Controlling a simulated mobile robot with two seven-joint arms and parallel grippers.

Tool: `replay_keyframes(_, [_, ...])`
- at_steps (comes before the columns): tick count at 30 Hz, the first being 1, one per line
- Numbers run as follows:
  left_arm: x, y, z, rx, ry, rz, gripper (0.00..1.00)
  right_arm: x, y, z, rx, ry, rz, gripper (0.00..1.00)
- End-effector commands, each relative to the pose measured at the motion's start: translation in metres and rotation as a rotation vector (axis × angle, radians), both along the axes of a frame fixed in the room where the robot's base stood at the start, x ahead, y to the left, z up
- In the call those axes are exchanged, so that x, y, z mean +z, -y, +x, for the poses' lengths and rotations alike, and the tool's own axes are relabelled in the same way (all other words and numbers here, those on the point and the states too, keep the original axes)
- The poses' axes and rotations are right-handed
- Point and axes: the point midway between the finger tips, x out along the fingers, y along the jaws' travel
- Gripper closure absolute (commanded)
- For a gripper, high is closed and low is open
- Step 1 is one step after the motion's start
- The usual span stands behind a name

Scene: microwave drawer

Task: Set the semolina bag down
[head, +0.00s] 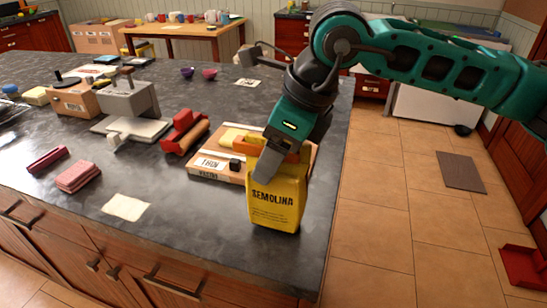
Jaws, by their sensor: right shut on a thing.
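The yellow semolina bag (276,200) stands upright at the right front corner of the dark stone counter (180,235). Its base appears at the counter top, but I cannot tell whether it touches. My right gripper (272,165) comes down from above and is shut on the upper part of the bag. One grey finger lies across the front face of the bag; the other finger is hidden behind it. My left gripper is not in view.
A shallow cardboard box (210,168) lies just left of and behind the bag. Red rolls (184,132), a grey press-like device (130,100) and a pink sponge (77,176) are farther left. A paper sheet (125,207) lies near the front. The counter's right edge is close to the bag.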

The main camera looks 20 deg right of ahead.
Motion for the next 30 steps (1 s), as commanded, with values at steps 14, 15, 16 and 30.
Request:
replay_keyframes(14, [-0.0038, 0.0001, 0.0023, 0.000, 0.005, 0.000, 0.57, -0.0142, -0.0002, 0.0004, 0.000, 0.004, 0.002, 1.00])
replay_keyframes(15, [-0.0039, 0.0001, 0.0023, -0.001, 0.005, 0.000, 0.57, -0.0154, 0.0000, 0.0000, 0.000, 0.001, 0.001, 0.36])
replay_keyframes(16, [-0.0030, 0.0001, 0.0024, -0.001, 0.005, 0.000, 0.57, -0.0143, 0.0000, 0.0000, 0.000, 0.001, 0.001, 0.33])
replay_keyframes(30, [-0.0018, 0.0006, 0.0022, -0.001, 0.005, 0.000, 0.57, -0.0132, -0.0001, 0.0000, 0.001, 0.001, 0.001, 0.11])
